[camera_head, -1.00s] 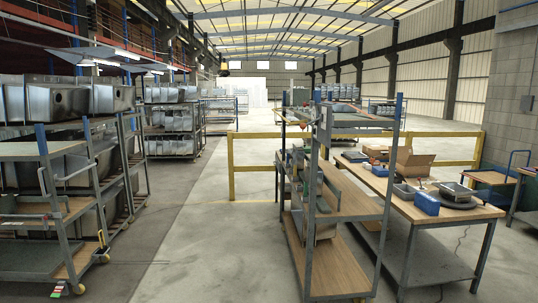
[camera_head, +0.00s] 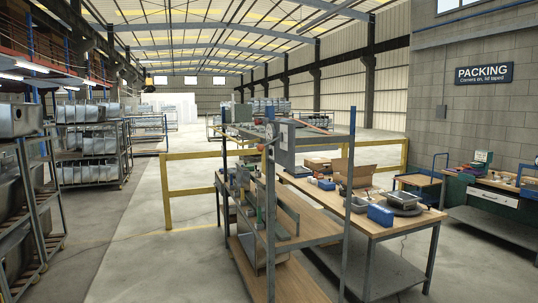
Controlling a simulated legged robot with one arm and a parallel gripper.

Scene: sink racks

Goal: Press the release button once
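I cannot make out a release button in this view. A small dark box (camera_head: 441,112) is fixed to the grey block wall at the right, too small to tell what it is. A metal-framed shelf unit (camera_head: 316,227) with wooden shelves stands close in front of me and carries metal pieces and other equipment that I cannot identify. My gripper does not show.
A wooden workbench (camera_head: 425,217) with a blue bin (camera_head: 381,215) and an open carton (camera_head: 352,172) stands behind the shelf unit. A packing bench (camera_head: 490,187) is at the right, below a PACKING sign (camera_head: 484,74). Sink racks (camera_head: 92,157) line the left; the aisle floor (camera_head: 130,235) is clear.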

